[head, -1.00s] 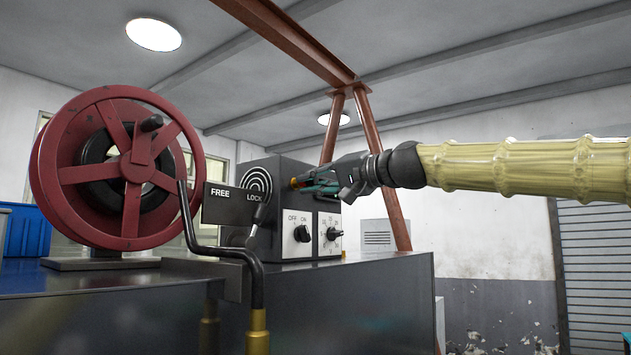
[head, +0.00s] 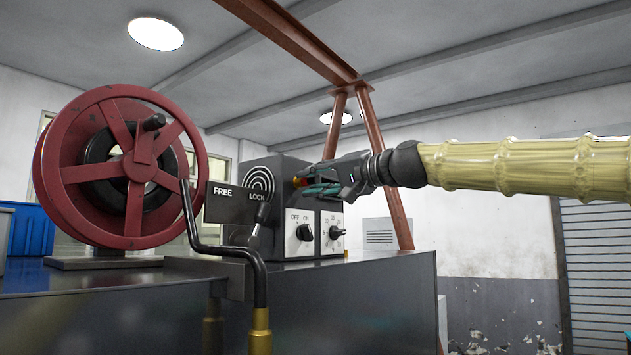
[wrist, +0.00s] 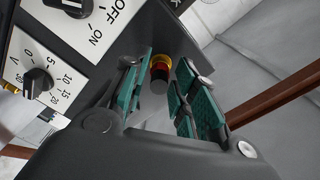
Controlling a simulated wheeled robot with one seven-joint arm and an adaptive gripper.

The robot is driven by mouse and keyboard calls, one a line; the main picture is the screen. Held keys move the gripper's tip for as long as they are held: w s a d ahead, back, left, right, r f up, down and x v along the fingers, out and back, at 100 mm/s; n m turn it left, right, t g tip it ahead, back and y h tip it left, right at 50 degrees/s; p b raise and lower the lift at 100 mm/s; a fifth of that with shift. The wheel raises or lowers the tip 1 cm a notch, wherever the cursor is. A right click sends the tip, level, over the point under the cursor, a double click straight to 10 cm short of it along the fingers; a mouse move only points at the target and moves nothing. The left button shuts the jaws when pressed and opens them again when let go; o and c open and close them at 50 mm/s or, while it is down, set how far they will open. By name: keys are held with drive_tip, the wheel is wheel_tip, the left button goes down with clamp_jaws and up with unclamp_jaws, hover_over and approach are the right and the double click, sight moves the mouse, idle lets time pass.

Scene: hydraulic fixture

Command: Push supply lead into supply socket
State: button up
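A short plug with a yellow ring, a red band and a dark end (wrist: 160,72), seemingly the supply lead, stands at the dark control box's face in the wrist view. In the head view its red and yellow part (head: 299,181) shows beside my fingertips. How deep it sits, and the socket behind it, cannot be made out. My gripper (head: 309,183) is at the right part of the box front. In the wrist view its teal-padded fingers (wrist: 163,75) are apart on either side of the plug, with gaps showing.
A red reel (head: 120,168) is at left on the dark bench (head: 350,290). Free room lies right of the box.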

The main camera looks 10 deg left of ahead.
drive_tip(key=shift+o, duration=0.2)
drive_tip(key=shift+s+d, duration=0.1)
drive_tip(key=shift+d, duration=0.15)
drive_tip(key=v, duration=1.1)
drive_tip(key=shift+s+d, duration=0.15)
drive_tip(key=shift+d, duration=0.2)
drive_tip(key=shift+a, duration=0.1)
